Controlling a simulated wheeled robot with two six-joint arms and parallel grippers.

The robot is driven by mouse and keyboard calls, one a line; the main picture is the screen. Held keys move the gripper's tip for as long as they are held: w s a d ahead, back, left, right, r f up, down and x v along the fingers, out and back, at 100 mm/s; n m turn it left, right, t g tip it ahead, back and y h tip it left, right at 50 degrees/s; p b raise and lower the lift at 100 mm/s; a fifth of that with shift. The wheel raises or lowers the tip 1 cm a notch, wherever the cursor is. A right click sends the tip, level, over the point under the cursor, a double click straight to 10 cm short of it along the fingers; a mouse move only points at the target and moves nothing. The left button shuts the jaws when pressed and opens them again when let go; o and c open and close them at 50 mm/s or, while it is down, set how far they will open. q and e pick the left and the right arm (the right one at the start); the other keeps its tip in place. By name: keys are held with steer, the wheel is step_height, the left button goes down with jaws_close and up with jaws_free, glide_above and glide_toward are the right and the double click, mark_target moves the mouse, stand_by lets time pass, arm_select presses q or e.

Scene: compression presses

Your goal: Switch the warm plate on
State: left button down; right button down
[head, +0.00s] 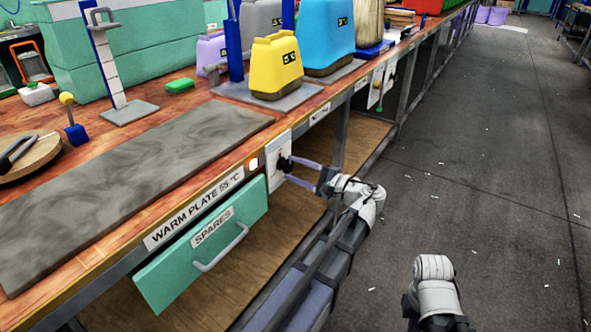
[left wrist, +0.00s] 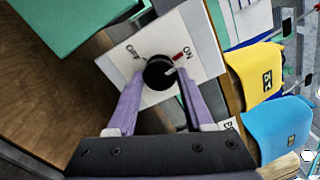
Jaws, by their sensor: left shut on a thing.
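The warm plate (head: 130,185) is a wide grey slab on the wooden bench, above a label reading "WARM PLATE 55 °C". A white switch panel (head: 273,170) is on the bench front, right of that label. In the left wrist view the panel (left wrist: 193,35) has OFF at left, ON at right with a red mark, and a black knob (left wrist: 158,73). The knob's pale pointer line points toward the ON side. My left gripper (head: 288,168) is shut on the knob, its purple fingers on either side. My right gripper is out of view.
A small light (head: 253,163) beside the panel looks bright. A green SPARES drawer (head: 205,245) with a grey handle is below the label.

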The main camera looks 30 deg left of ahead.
arm_select(q)
steer(key=shift+m, duration=0.7)
steer(key=shift+c, duration=1.4)
jaws_free()
steer(key=d, duration=0.7)
steer(key=shift+s+d, duration=0.3)
steer(key=shift+d, duration=0.1)
